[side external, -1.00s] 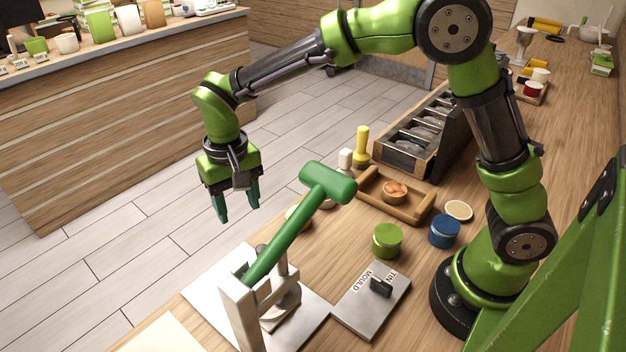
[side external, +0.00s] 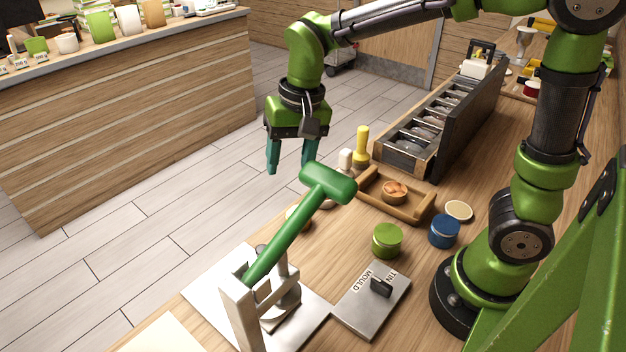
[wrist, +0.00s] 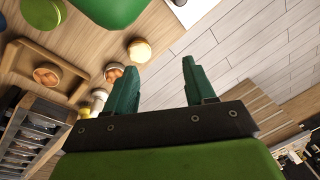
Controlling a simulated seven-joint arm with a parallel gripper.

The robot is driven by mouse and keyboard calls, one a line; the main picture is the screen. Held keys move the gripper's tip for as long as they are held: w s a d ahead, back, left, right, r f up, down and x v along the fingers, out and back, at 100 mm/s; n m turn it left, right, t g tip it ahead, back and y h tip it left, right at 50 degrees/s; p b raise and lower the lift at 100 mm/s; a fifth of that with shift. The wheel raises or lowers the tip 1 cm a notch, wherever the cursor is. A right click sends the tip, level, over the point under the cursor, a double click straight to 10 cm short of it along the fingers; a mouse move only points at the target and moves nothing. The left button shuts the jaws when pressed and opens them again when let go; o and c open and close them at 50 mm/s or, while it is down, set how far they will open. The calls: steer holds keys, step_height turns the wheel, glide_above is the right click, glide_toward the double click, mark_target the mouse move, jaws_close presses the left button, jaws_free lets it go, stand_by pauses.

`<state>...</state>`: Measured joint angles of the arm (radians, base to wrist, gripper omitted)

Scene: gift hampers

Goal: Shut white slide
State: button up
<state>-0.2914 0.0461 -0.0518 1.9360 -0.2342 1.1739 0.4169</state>
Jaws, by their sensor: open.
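I cannot tell for sure which thing is the white slide. A pale flat plate (side external: 212,285) lies under the metal press (side external: 240,315) at the front, partly hidden by it. The press has a green mallet-shaped handle (side external: 295,225) tilted up to the right. A small white block (side external: 475,69) with a dark frame stands at the back, beyond the bin rack. My gripper (side external: 290,167) is open and empty, pointing down, in the air behind and left of the handle's head. In the wrist view its two fingers (wrist: 160,68) are apart with nothing between them.
A grey plate marked MOULD TIN (side external: 372,300) with a black knob lies right of the press. A green jar (side external: 387,240), a blue jar (side external: 445,231) and a wooden tray (side external: 409,213) with a bowl stand behind it. A yellow stamp (side external: 362,145) stands near the bin rack (side external: 408,152).

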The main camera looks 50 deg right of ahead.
steer(key=s+d+r+m+t, duration=0.3)
steer(key=s+d+m+t, duration=0.1)
steer(key=s+d, duration=0.6)
steer(key=shift+d, duration=0.3)
